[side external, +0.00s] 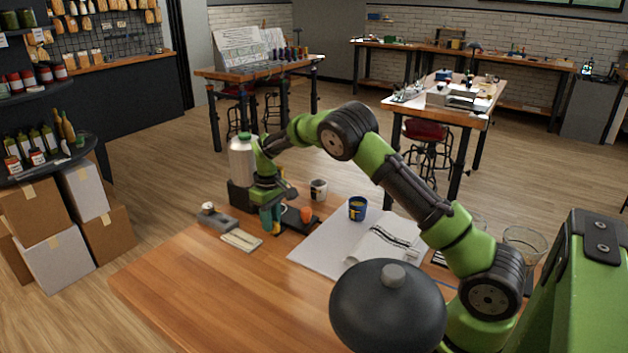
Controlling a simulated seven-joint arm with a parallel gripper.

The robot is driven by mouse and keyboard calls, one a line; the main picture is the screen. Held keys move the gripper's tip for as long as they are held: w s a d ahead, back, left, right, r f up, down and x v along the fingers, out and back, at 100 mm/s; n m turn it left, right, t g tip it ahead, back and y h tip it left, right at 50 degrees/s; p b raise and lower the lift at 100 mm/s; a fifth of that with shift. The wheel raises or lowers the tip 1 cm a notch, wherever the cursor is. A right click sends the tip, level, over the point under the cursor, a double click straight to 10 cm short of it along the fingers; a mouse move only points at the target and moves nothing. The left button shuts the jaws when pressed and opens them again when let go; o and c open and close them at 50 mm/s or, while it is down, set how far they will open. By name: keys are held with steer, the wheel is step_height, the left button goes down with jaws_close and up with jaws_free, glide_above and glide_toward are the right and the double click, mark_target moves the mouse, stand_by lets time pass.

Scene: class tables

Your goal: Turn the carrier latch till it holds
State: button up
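A dark carrier (238,196) stands near the far left edge of the wooden table, with a silver bottle with a green top (241,158) upright at it. My gripper (270,226) points down just in front and to the right of the carrier. Its teal fingers look close together, but the gap between them is too small to judge. I cannot make out the carrier latch; my wrist and gripper cover part of the carrier. I cannot tell whether the gripper touches anything.
A grey block with a knob (215,218) and a light flat piece (241,240) lie left of my gripper. An orange object (306,214), a pale mug (318,190) and a blue mug (357,209) stand to the right. The table's front left (220,290) is clear.

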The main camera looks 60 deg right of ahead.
jaws_close()
steer(key=shift+m, duration=0.3)
steer(key=m, duration=0.3)
steer(key=shift+m, duration=0.3)
steer(key=m, duration=0.3)
steer(key=shift+m, duration=0.3)
steer(key=m, duration=0.4)
steer(key=shift+m, duration=0.3)
steer(key=m, duration=0.4)
steer(key=shift+m, duration=0.3)
